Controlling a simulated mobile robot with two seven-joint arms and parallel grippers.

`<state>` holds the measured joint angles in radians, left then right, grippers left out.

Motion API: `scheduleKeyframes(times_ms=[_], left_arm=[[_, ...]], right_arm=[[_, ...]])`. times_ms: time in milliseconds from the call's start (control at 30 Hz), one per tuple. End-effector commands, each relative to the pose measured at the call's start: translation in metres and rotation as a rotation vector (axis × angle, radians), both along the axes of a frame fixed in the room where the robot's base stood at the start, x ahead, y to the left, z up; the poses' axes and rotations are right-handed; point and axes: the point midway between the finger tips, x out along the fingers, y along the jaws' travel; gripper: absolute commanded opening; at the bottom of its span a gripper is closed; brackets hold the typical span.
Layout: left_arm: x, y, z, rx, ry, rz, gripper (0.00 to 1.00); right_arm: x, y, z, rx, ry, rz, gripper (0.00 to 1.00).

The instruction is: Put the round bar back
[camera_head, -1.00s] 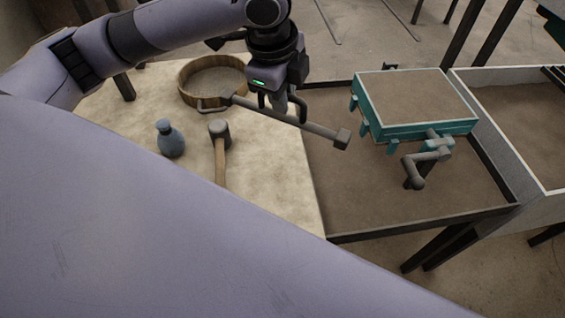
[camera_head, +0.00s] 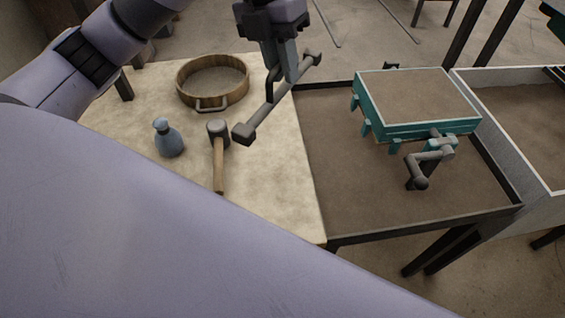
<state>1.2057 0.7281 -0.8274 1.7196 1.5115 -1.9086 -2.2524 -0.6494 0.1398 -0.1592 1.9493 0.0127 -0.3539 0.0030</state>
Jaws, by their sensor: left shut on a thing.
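The round bar (camera_head: 262,112) is a grey rod with a square block at its near end and a smaller head at its far end. My left gripper (camera_head: 273,88) is shut on it near the middle and holds it tilted, seemingly above the right part of the pale table (camera_head: 270,190). The gripper's fingers partly hide the bar. My right gripper is not in view.
A wooden sieve (camera_head: 184,90), a blue-grey bottle (camera_head: 168,140) and a mallet (camera_head: 219,160) are on the table. To the right, a teal sand-filled box (camera_head: 420,128) with a grey crank (camera_head: 424,165) sits over a dark-rimmed sand tray (camera_head: 350,200). A pale sand bin (camera_head: 545,205) stands further right.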

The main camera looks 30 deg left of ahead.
Motion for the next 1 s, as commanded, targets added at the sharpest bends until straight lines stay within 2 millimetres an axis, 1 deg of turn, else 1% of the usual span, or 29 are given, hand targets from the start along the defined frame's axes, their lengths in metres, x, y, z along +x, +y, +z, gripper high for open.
scheduleKeyframes(times_ms=[100, 167, 267, 367, 600, 700, 833, 900, 1000], left_arm=[[0.001, 0.0, 0.003, -0.001, -0.001, -0.088, 0.0], [0.001, 0.001, 0.003, -0.001, -0.001, -0.114, 0.0], [0.001, 0.001, -0.008, 0.002, 0.001, -0.131, 0.0], [0.0, 0.002, -0.03, 0.003, 0.005, -0.132, 0.0], [0.0, 0.002, -0.094, 0.003, 0.003, -0.13, 0.0], [0.0, 0.002, -0.118, 0.003, 0.003, -0.129, 0.0], [0.0, 0.001, -0.141, 0.003, 0.0, -0.13, 0.0], [0.0, 0.001, -0.148, 0.001, -0.001, -0.129, 0.0], [0.001, 0.001, -0.154, 0.001, -0.002, -0.13, 0.0]], right_arm=[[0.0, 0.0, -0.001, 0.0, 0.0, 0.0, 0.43], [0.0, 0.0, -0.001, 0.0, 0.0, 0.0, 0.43], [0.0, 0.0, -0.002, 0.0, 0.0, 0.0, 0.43], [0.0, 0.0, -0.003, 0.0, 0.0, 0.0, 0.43], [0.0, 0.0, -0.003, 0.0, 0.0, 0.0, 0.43], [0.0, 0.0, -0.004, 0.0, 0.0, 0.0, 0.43], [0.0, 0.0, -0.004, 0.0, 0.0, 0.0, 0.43], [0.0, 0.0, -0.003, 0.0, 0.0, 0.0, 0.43], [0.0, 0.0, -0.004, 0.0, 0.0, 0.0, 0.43]])
